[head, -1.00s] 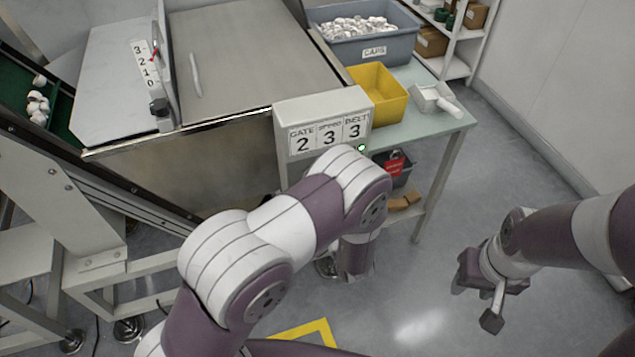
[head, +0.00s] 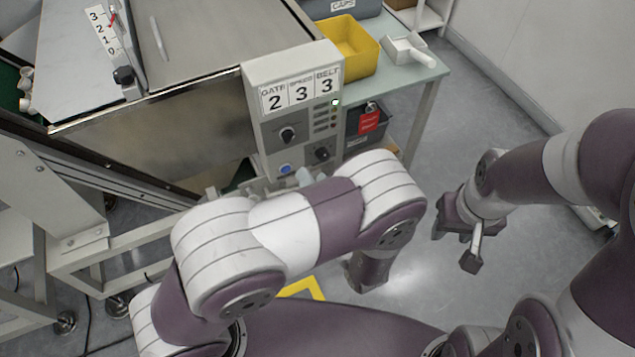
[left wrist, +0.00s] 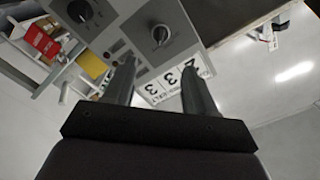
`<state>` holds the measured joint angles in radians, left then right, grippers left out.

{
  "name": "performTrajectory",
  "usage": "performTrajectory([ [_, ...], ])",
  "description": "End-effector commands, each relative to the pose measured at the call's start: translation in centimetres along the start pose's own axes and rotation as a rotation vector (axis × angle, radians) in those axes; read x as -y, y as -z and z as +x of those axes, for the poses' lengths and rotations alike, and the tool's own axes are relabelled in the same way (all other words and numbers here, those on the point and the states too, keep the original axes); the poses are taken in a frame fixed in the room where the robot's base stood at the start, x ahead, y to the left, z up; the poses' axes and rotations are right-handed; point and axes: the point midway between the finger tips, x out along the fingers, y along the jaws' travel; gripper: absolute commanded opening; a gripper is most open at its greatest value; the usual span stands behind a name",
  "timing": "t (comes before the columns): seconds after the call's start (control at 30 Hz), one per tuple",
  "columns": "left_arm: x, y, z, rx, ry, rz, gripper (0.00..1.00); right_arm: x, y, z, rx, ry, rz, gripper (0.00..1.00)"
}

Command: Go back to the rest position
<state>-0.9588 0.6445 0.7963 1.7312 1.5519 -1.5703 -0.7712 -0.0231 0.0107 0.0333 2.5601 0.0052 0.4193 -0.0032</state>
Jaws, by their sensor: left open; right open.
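My left arm (head: 300,225) bends across the lower middle of the head view, in front of the control box (head: 295,110). Its forearm hides most of the left gripper there. In the left wrist view my left gripper (left wrist: 158,68) has its two fingers apart with nothing between them. The control box (left wrist: 130,25) shows upside down beyond the fingertips; I cannot tell the exact gap. My right gripper (head: 457,243) hangs over bare floor at the right, open and empty, clear of the table.
The control box reads gate 2, speed 3, belt 3, with a green light lit. A yellow bin (head: 349,50) and a white scoop (head: 409,48) stand on the table (head: 400,80). A red tag (head: 369,121) hangs below. Floor (head: 420,300) is free at right.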

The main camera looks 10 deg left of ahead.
Motion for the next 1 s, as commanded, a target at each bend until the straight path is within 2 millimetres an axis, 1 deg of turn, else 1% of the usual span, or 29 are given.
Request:
performTrajectory([
  [0.03,0.0,0.0,-0.4,0.0,-0.001,0.0,0.56,0.0,0.0,0.0,0.0,0.0,0.0,0.43],
  [0.13,0.0,0.0,-0.9,0.001,0.0,0.001,0.56,0.0,0.0,0.0,0.0,0.0,0.0,0.43],
  [0.6,0.0,-0.1,-0.8,0.001,0.001,0.0,0.56,0.0,0.0,0.0,0.0,0.0,0.0,0.43],
  [0.67,-0.3,-0.3,-0.8,0.015,-0.013,-0.028,0.56,0.0,0.0,0.0,0.0,0.0,0.0,0.43],
  [0.73,-2.3,-1.5,-1.0,0.071,-0.114,-0.082,0.56,0.0,0.0,0.0,0.0,0.0,0.0,0.43],
  [0.77,-3.8,-2.3,-1.3,0.106,-0.198,-0.1,0.56,0.0,0.0,0.0,0.0,0.0,0.0,0.43],
  [0.8,-6.3,-3.4,-2.3,0.167,-0.344,-0.121,0.56,0.0,0.0,0.0,0.0,0.0,0.0,0.43],
  [0.83,-8.1,-3.7,-3.5,0.224,-0.474,-0.142,0.56,0.0,0.0,-0.1,0.0,0.0,0.0,0.43],
  [0.87,-9.4,-3.7,-4.9,0.298,-0.607,-0.159,0.56,0.0,0.0,-0.4,0.0,0.0,0.0,0.43],
  [0.9,-10.0,-3.2,-6.7,0.418,-0.773,-0.175,0.56,0.0,0.1,-1.3,0.001,0.0,0.0,0.43],
  [0.93,-9.7,-2.8,-8.0,0.516,-0.884,-0.177,0.56,0.0,0.2,-2.0,0.001,0.0,0.0,0.43],
  [0.97,-8.5,-2.1,-9.0,0.613,-0.981,-0.17,0.56,0.0,0.3,-2.8,0.0,0.0,0.0,0.43],
  [1.0,-5.9,-1.3,-10.0,0.741,-1.087,-0.148,0.56,0.0,0.5,-4.0,0.0,0.0,0.0,0.43],
])
